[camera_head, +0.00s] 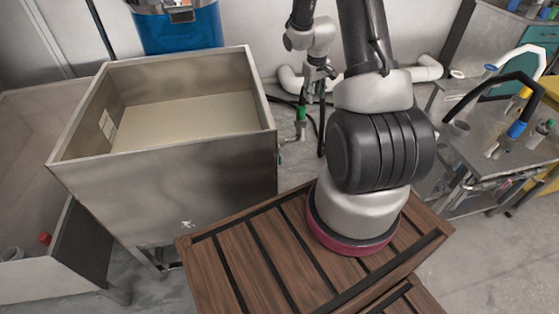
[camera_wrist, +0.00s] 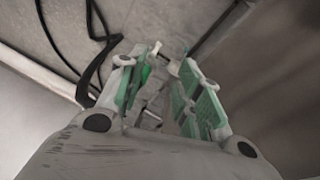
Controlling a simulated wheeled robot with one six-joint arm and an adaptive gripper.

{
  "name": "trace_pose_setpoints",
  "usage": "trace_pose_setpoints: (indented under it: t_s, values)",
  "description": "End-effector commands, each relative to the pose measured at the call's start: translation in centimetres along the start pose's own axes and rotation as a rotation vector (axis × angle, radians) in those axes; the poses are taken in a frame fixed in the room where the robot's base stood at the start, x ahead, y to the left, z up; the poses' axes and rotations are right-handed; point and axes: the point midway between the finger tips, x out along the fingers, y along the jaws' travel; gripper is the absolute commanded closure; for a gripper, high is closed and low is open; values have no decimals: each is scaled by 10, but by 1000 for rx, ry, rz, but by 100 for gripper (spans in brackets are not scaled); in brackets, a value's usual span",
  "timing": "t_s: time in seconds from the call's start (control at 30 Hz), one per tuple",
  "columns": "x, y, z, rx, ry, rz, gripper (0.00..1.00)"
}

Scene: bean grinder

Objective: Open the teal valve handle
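My gripper (camera_head: 311,112) points down beside the right wall of the steel sink. In the wrist view, its two fingers with pale green pads (camera_wrist: 163,92) stand apart with a gap between them. A small brighter green piece, likely the valve handle (camera_wrist: 145,74), shows by the inner side of the left finger. I cannot tell whether the finger touches it. White and metal fittings show behind the gap. In the head view, the handle cannot be made out clearly; a small fitting sits low on the sink's right side, near the fingers.
The steel sink (camera_head: 215,190) stands left of my gripper, with a blue container (camera_head: 180,30) behind it. Black hoses (camera_wrist: 95,45) lie on the floor. White pipes (camera_head: 425,70) run along the back wall. A cluttered metal bench (camera_head: 470,150) stands at the right.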

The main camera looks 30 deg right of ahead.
Motion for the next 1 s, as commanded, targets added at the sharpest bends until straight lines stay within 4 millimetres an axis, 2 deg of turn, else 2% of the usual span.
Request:
trace_pose_setpoints:
  t_s: [0.03,0.13,0.2,0.3,0.43,0.5,0.57,0.6,0.67,0.7,0.8,0.9,1.0]
  values:
    - [43,3,10,-3,-25,-14,65]
    - [122,5,29,-12,-47,-43,65]
    - [176,2,50,-17,-60,-69,65]
    - [248,-8,87,-19,-74,-109,65]
    - [332,-30,134,-26,-54,-164,65]
    - [373,-44,142,-42,25,-192,65]
    - [404,-58,127,-69,168,-212,65]
    - [415,-64,108,-89,283,-222,65]
    - [422,-73,80,-116,448,-236,65]
    - [422,-80,64,-131,553,-246,65]
    - [414,-94,34,-156,777,-270,65]
    - [402,-103,17,-170,933,-288,65]
    - [394,-108,9,-174,1017,-299,65]
